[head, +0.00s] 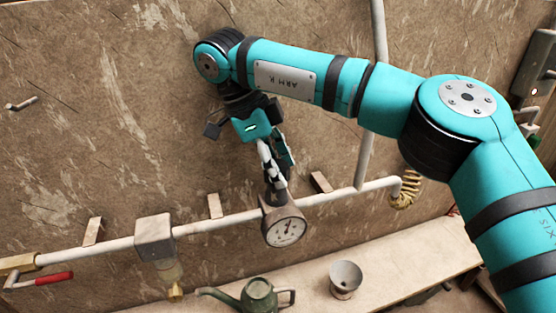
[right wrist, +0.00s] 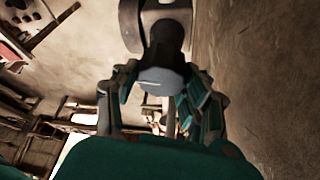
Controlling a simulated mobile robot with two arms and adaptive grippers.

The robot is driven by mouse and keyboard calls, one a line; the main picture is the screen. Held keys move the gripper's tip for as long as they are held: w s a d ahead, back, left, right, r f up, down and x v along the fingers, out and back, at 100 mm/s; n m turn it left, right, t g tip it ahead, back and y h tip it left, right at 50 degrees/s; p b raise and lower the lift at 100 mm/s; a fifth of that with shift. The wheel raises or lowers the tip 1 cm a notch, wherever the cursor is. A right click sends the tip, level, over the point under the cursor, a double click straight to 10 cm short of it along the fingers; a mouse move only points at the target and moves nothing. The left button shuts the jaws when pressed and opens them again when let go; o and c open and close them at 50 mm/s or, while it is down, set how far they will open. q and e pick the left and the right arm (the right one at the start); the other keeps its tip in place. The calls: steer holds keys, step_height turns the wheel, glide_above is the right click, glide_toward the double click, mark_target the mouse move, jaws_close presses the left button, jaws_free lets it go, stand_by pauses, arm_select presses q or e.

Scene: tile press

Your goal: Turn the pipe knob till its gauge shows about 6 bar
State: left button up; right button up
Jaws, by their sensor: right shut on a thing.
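The pipe knob (head: 275,191) is a dark piece on top of the regulator body, mostly hidden by my gripper in the head view. In the right wrist view the knob (right wrist: 163,80) shows its rounded grey end between the fingers. My right gripper (head: 276,175) reaches down from above and is shut on the knob; its fingers (right wrist: 158,90) stand on either side of it in the wrist view. The round white gauge (head: 285,232) faces out just below the knob. Its needle points roughly upward, but the numbers are too small to read. My left gripper is not in view.
A white pipe (head: 105,247) runs along the wall through the regulator, with a grey filter box (head: 154,238) and a red-handled valve (head: 54,279) at left. Below, a bench (head: 395,262) holds a green watering can (head: 258,296) and a grey funnel-like cup (head: 345,276).

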stand_by(0.5)
steer(key=o, duration=1.2)
step_height(320, 180, up, 10)
steer(key=shift+r, duration=0.1)
